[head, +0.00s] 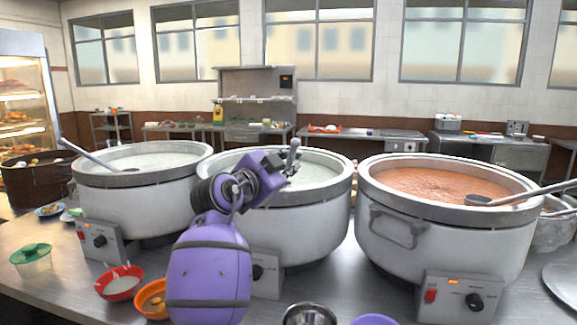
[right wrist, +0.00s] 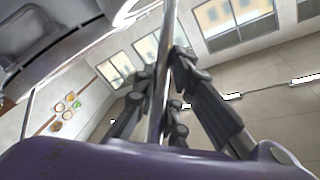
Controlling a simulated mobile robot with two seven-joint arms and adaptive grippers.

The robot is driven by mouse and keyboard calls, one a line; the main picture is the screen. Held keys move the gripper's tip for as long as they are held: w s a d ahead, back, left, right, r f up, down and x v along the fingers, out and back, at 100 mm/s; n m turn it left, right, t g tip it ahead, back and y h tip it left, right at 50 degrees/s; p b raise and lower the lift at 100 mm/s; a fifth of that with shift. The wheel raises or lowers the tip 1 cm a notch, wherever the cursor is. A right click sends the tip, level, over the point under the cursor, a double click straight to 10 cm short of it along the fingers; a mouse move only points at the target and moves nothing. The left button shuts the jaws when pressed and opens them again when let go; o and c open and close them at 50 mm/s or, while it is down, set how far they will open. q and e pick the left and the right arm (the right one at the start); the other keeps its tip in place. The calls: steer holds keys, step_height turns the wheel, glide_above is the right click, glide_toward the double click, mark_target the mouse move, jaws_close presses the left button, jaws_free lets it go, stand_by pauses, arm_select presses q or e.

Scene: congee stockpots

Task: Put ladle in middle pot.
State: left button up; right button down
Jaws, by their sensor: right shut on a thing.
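The middle pot (head: 318,222) is a large white stockpot with a steel rim and pale congee inside. My purple right arm crosses in front of its left side. My right gripper (head: 277,166) is over the pot's opening and shut on the ladle's metal handle (head: 294,150), whose upper end sticks up past the fingers. In the right wrist view, the gripper (right wrist: 165,105) has the shiny handle (right wrist: 161,70) running between its fingers. The ladle's bowl is hidden, so I cannot tell whether it touches the congee. My left gripper is not in view.
The left pot (head: 140,200) holds pale congee and another ladle (head: 95,157). The right pot (head: 440,240) holds reddish congee and a ladle (head: 510,194). A red bowl (head: 119,285), an orange bowl (head: 151,300) and a green-lidded container (head: 32,260) stand at the front left.

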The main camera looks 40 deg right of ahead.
steer(key=c, duration=1.7)
jaws_free()
steer(key=shift+a, duration=0.1)
steer(key=shift+v, duration=3.95)
